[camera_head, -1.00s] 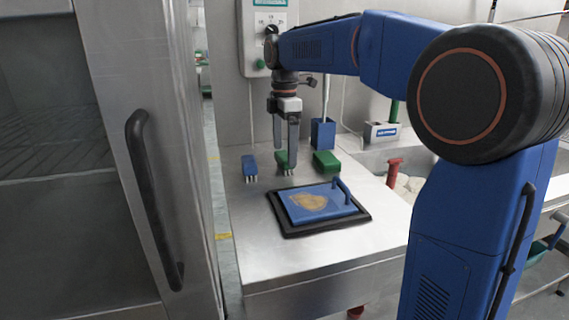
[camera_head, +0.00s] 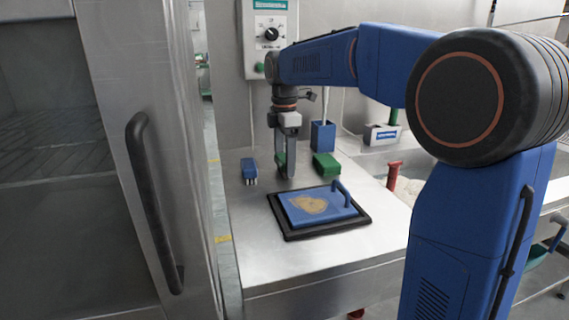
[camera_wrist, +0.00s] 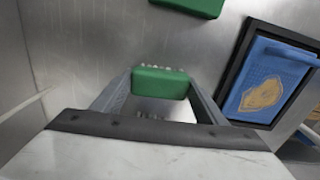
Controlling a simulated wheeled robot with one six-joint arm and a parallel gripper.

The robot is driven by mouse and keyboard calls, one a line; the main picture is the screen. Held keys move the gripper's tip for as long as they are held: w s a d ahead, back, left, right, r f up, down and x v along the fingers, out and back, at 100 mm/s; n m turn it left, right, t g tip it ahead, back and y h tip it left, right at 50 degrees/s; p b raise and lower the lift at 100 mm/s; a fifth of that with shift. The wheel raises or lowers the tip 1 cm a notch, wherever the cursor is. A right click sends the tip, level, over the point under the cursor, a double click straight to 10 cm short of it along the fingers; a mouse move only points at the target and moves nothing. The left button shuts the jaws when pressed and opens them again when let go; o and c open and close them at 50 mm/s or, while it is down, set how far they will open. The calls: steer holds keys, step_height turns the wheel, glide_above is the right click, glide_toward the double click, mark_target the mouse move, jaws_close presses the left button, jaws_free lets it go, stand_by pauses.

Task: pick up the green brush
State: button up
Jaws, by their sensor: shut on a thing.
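The green brush (camera_wrist: 160,83) sits between my gripper's fingertips in the wrist view, with pale bristles along its far edge. In the head view the green brush (camera_head: 279,161) shows at the fingers, mostly hidden behind them. My gripper (camera_head: 284,170) points down over the steel counter and is shut on the brush. The fingers touch it on both sides. I cannot tell whether the brush is clear of the counter.
A blue brush (camera_head: 249,171) lies to the left. A green block-like item (camera_head: 326,164) lies to the right. In front is a black tray (camera_head: 290,234) with a blue board (camera_head: 318,205). A blue holder (camera_head: 322,136) stands behind. The front counter is clear.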

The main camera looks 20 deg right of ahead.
mark_target(284, 158)
step_height(284, 158, up, 10)
stand_by(0.5)
